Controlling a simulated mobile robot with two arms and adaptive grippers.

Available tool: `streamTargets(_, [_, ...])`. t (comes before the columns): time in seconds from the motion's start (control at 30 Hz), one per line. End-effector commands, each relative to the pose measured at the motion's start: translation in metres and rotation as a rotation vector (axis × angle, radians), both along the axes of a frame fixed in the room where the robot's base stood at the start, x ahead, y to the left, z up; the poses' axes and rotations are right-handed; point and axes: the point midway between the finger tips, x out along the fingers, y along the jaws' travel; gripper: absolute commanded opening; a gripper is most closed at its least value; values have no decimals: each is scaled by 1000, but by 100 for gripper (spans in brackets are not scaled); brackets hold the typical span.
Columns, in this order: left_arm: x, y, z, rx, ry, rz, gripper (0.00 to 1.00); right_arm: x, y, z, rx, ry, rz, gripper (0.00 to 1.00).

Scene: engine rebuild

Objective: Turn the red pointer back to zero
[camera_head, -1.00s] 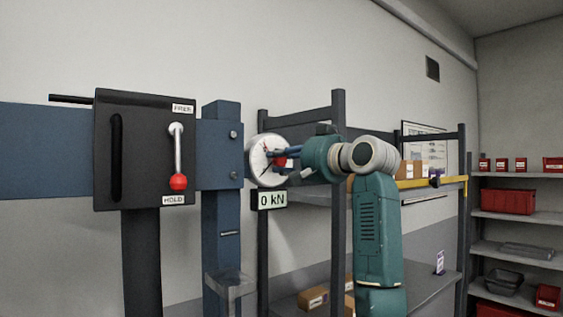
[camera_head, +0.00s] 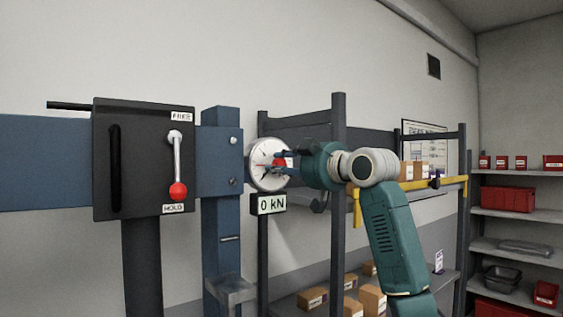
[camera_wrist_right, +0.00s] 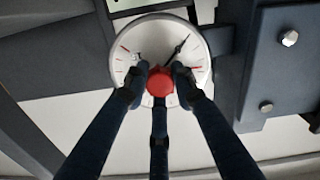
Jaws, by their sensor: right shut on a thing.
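The round white dial gauge (camera_head: 256,174) hangs on the frame above a small display (camera_head: 272,204) reading 0 kN. A red knob (camera_head: 280,162) stands at the dial's centre. My right gripper (camera_head: 277,163) comes in from the right and is shut on this knob. In the right wrist view the fingers close around the red knob (camera_wrist_right: 160,81), in front of the dial face (camera_wrist_right: 151,35). A black needle (camera_wrist_right: 181,44) points to the upper right there. Short red marks show at the upper left and right; which is the red pointer I cannot tell. My left gripper is out of view.
A black lever box (camera_head: 140,160) with a red-tipped lever (camera_head: 178,190), down at HOLD, stands left of a blue post (camera_head: 221,150). A grey shelf rack (camera_head: 338,230) with cardboard boxes is behind my right arm. Red bins (camera_head: 508,200) fill shelves at far right.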

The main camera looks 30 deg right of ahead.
Motion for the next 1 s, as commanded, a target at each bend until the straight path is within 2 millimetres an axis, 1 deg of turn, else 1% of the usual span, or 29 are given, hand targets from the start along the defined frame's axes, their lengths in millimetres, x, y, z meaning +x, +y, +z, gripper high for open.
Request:
streamTargets(0.03, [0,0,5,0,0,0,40,-1,-1,4,-45,-7,-3,0])
streamTargets(0.4, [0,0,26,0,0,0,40,-1,0,5,-391,-34,-1,0])
streamTargets(0.6, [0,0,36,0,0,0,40,-1,0,4,-550,-47,-1,0])
streamTargets(0.8, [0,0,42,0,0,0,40,-1,0,3,-669,-56,-1,0])
streamTargets(1.0, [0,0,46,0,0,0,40,-1,1,3,-737,-63,0,0])
